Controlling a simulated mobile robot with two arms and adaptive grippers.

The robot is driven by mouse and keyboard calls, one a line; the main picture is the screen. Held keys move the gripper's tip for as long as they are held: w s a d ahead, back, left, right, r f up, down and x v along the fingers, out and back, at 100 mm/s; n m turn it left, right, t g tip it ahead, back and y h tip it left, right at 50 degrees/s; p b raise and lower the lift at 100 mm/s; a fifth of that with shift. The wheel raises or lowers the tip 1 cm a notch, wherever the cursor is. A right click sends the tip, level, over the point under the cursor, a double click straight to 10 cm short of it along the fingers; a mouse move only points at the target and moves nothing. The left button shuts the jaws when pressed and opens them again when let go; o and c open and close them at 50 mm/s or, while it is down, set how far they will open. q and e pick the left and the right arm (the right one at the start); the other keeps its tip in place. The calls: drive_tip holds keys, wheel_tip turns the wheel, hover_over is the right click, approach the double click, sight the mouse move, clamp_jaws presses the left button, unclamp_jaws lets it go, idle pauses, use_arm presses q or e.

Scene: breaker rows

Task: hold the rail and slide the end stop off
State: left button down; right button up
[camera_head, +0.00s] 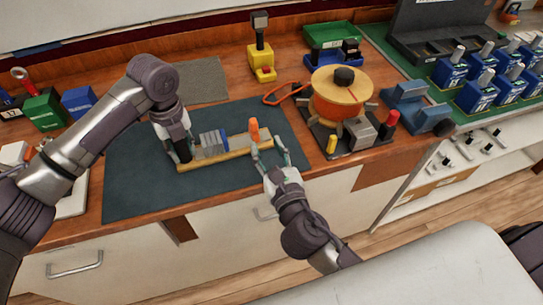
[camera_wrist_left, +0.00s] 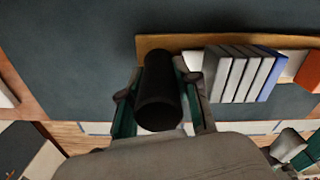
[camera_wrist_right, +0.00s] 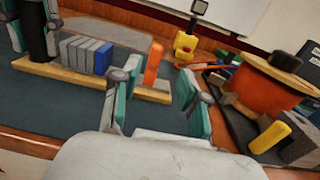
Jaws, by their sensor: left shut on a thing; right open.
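The rail (camera_head: 236,149) lies on the dark mat, a light wooden strip with several grey modules (camera_head: 210,143) and a blue one (camera_wrist_right: 103,58) on it. The orange end stop (camera_head: 253,129) stands upright toward the rail's right end, a gap away from the blue module. It also shows in the right wrist view (camera_wrist_right: 153,62). My left gripper (camera_head: 182,147) is shut on an upright black handle (camera_wrist_left: 158,90) at the rail's left end. My right gripper (camera_head: 270,150) is open and empty, just in front of and right of the end stop, apart from it.
The dark mat (camera_head: 135,185) has free room in front of the rail. An orange reel (camera_head: 338,95) on a dark base stands to the right, with a yellow peg (camera_head: 331,144). A yellow stand (camera_head: 261,62) is behind. The table's front edge is close.

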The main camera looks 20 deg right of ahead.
drive_tip(key=shift+s, duration=1.5)
use_arm(q)
drive_tip(key=c, duration=0.7)
unclamp_jaws()
drive_tip(key=shift+c, duration=0.2)
drive_tip(key=shift+r, duration=0.1)
wheel_tip(320, 180, up, 12)
drive_tip(key=shift+f, duration=0.1)
drive_tip(key=shift+s, duration=0.1)
use_arm(e)
drive_tip(key=shift+s, duration=0.1)
